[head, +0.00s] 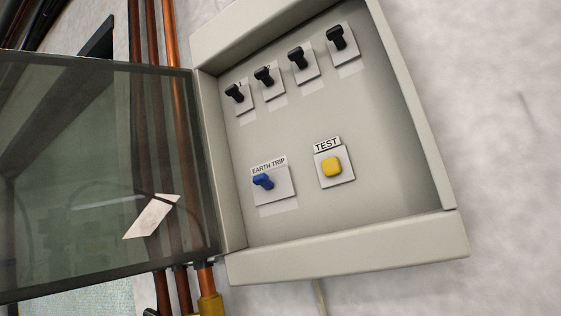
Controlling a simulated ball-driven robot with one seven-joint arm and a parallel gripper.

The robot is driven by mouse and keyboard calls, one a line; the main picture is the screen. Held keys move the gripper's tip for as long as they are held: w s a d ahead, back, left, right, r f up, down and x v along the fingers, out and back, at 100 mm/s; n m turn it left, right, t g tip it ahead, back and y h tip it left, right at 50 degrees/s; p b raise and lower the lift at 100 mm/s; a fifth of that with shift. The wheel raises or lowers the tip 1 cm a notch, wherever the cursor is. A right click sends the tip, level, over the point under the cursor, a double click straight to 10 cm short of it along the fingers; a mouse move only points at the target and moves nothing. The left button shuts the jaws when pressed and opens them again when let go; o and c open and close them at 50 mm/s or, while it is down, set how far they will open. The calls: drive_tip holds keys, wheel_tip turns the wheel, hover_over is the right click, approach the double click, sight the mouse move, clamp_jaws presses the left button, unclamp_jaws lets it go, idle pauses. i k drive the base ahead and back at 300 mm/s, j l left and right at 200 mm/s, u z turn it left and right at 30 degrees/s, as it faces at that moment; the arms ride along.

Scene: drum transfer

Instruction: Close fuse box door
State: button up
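The fuse box (345,248) is a pale grey box on the wall, seen tilted in the head view. Its door (75,180) is a dark-framed, see-through panel, swung open to the left from the box's left side. Inside are several black switches (298,58) in a row along the top. A blue EARTH TRIP switch (263,181) and a yellow TEST button (331,167) sit below them. A white tag (152,217) shows at the door's lower right. My gripper is not in view.
Copper pipes (176,60) run up the wall behind the door and left of the box, with a brass fitting (210,304) below. The pale wall (500,130) to the right of the box is clear.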

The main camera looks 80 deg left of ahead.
sight(104, 177)
drive_tip(key=k+j+z, duration=0.15)
drive_tip(key=z, duration=0.25)
drive_tip(key=k+j+z, duration=0.2)
drive_tip(key=z, duration=0.25)
drive_tip(key=k+j+z, duration=0.1)
drive_tip(key=k+z, duration=0.15)
drive_tip(key=z, duration=0.15)
drive_tip(key=k+j+u, duration=0.25)
drive_tip(key=k, duration=0.2)
drive_tip(key=k+j+u, duration=0.25)
drive_tip(key=k, duration=0.25)
drive_tip(key=l, duration=0.1)
